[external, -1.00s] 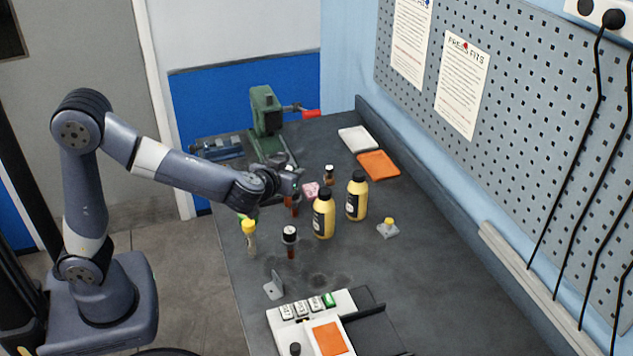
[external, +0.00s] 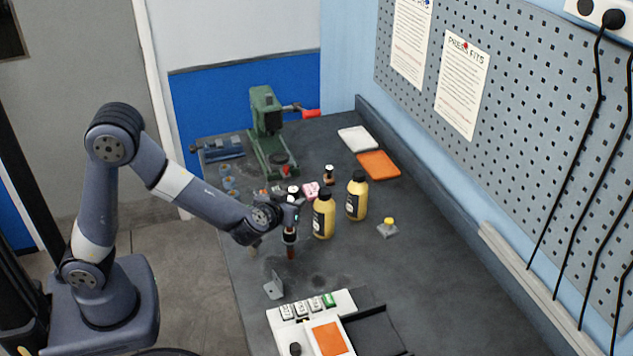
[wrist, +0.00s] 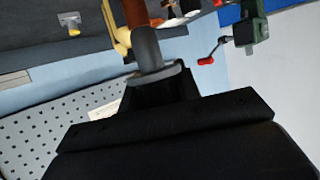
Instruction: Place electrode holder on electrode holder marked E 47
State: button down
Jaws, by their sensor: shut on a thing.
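A brown, tube-like electrode holder (external: 291,251) with a dark upper part stands upright on the grey bench, left of the yellow bottles. My gripper (external: 290,222) is shut on its upper part and hides some of it. In the wrist view a brown tube (wrist: 136,14) shows at the grey end of my gripper (wrist: 148,48). A second holder with a white top (external: 293,190) stands just behind. I cannot read E 47 on any holder; small white labelled tiles (external: 287,312) sit on the white box at the front.
Two yellow bottles (external: 323,218) (external: 356,198) stand close on the right. A green press (external: 266,125) stands at the back. A metal bracket (external: 273,287) and the white box (external: 279,330) are in front. A yellow-topped piece (external: 388,228) lies right; the bench beyond it is clear.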

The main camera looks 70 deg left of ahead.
jog(key=c, duration=1)
grip_release()
jog(key=shift+f, duration=0.1)
jog(key=shift+c, duration=0.2)
jog(key=shift+r, duration=0.25)
jog(key=v, duration=1.2)
